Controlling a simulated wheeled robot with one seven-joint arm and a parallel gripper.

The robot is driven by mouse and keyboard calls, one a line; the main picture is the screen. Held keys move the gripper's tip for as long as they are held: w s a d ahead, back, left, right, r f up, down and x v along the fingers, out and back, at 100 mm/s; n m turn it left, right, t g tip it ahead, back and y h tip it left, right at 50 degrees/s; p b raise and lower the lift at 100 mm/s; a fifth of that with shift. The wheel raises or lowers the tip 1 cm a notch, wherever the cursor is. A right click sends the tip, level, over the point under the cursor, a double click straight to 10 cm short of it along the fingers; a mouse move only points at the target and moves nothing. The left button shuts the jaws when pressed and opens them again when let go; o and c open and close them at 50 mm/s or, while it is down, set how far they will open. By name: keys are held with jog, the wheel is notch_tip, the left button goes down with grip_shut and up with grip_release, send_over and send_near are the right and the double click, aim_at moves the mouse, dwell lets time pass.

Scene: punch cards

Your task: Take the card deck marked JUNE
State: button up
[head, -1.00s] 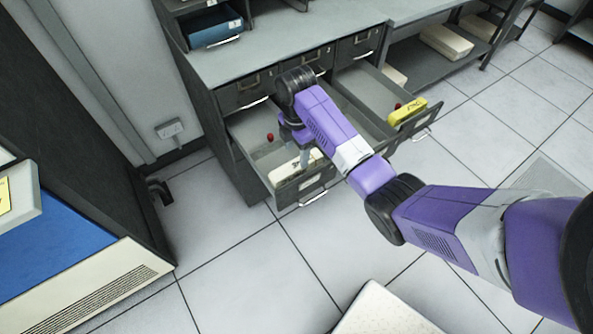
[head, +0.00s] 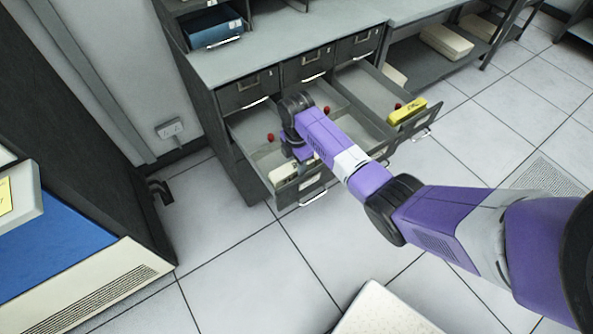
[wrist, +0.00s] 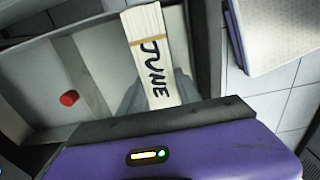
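The card deck marked JUNE (wrist: 152,60) is a cream stack with a tan band and dark handwritten letters. It lies in the open left drawer (head: 262,160), close to its front, and its left part shows in the head view (head: 284,173). My gripper (head: 304,158) is low over this drawer and hides part of the deck. In the wrist view, grey shapes lie on both sides of the deck's near end, and my purple wrist housing covers what lies below. I cannot tell whether the fingers touch the deck.
The middle drawer (head: 345,118) and right drawer (head: 367,88) also stand open. A yellow deck (head: 407,112) lies at the right drawer's front. Red knobs, such as one in the left drawer (wrist: 69,98), stand in the drawers. The tiled floor (head: 235,260) in front is mostly clear.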

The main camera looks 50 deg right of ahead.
grip_shut()
jog(key=shift+r, duration=0.2)
